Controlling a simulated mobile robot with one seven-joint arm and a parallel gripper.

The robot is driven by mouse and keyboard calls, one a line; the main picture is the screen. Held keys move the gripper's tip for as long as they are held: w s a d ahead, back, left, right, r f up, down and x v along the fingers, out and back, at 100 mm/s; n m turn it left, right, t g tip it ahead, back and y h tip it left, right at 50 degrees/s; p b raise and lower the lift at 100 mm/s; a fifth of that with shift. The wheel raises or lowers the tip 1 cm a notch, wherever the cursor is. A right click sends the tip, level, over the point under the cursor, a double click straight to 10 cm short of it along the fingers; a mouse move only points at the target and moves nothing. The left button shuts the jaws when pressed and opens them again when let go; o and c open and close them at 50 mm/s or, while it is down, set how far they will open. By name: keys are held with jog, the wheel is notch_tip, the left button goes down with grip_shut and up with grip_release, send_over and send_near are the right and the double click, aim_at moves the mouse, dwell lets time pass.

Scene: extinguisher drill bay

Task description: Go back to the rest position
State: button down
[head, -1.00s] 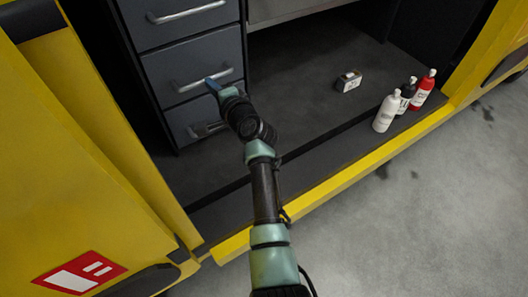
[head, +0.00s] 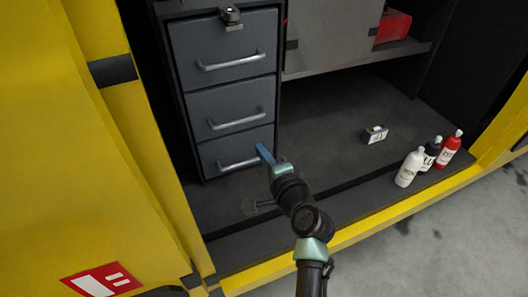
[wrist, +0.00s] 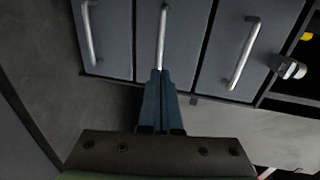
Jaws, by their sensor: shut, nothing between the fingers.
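My gripper (head: 264,154) is shut and empty, in front of the right edge of the bottom drawer (head: 215,152) in the head view. In the wrist view its blue fingers (wrist: 159,76) are together, and their tips overlap the lower end of the middle handle (wrist: 163,35) in the picture. I cannot tell whether they touch it. The grey cabinet has three drawers with metal bar handles, and all look shut. My arm reaches up from the bottom of the head view.
A small box (head: 376,134) lies on the dark bay floor. White (head: 409,168), black (head: 430,154) and red (head: 449,149) bottles stand at the right. A yellow sill (head: 360,229) runs along the front. A lock-like fitting (head: 231,16) is at the cabinet top.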

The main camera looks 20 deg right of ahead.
jog(key=shift+s+r, duration=0.1)
jog(key=shift+s, duration=0.35)
jog(key=a+r+n+t, duration=0.2)
jog(key=a+r+n, duration=0.1)
jog(key=r, duration=0.6)
jog(key=a+r+n+t, duration=0.1)
jog(key=a+r+n, duration=0.25)
jog(key=r, duration=0.55)
jog(key=a+r+n+t, duration=0.2)
jog(key=a+r+n, duration=0.15)
jog(key=r, duration=0.55)
jog(key=s+a+r+n+t, duration=0.35)
jog(key=s+r, duration=0.55)
jog(key=r, duration=0.3)
jog(key=s+a+r+n+t, duration=0.35)
jog(key=s+r, duration=0.55)
jog(key=r, duration=0.3)
notch_tip(320, 180, up, 15)
jog(key=p, duration=1.5)
jog(key=shift+n+h+p, duration=0.3)
jog(key=shift+d, duration=0.1)
